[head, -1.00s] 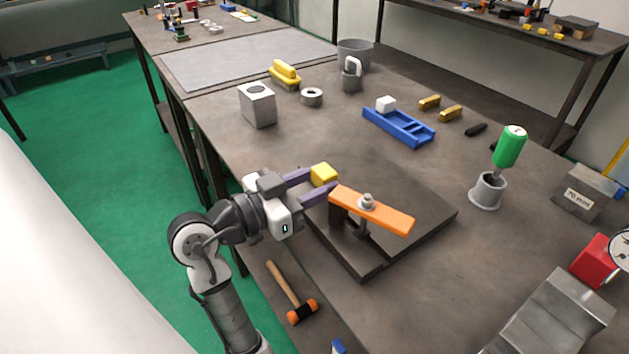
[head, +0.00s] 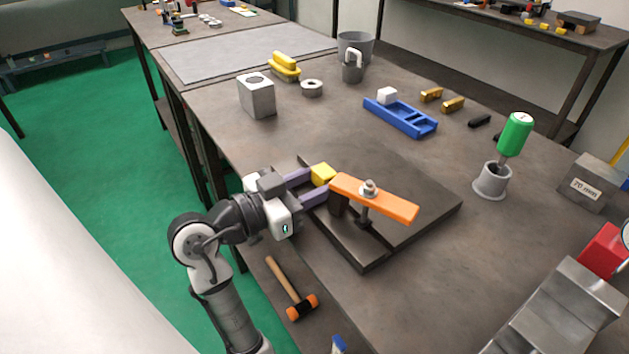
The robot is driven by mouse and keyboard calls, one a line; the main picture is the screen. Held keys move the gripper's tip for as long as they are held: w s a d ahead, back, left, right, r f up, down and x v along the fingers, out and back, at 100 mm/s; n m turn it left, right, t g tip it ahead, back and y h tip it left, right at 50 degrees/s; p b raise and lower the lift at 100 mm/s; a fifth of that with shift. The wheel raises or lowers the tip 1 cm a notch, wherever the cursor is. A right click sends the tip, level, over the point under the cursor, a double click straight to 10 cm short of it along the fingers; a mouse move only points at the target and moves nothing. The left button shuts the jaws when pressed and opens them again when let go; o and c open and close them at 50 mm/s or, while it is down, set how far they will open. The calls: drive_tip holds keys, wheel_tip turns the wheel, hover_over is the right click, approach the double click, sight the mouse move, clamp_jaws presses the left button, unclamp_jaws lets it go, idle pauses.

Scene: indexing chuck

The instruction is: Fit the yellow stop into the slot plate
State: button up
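The yellow stop (head: 323,173) is a small block at the tips of my gripper (head: 320,182), near the left end of the orange clamp bar. My gripper's two purple fingers are drawn in on the stop, one on each side; its lower part is hidden by the near finger. A dark plate (head: 425,205), apparently the slot plate, lies on the table under the clamp bar. Whether the stop touches the plate cannot be told.
The orange clamp bar (head: 392,203) with its bolt stands over the plate, close right of my fingers. A mallet (head: 287,285) lies at the near table edge. A blue tray (head: 400,118) and a grey holed block (head: 257,96) stand farther back. The table between them is clear.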

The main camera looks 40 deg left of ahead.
drive_tip(key=o, duration=0.5)
drive_tip(key=shift+o, duration=0.2)
drive_tip(key=shift+s, duration=0.1)
drive_tip(key=b+v, duration=0.1)
drive_tip(key=v, duration=1.2)
drive_tip(key=shift+s+a+b, duration=0.15)
drive_tip(key=shift+s+b, duration=0.15)
drive_tip(key=shift+b, duration=0.05)
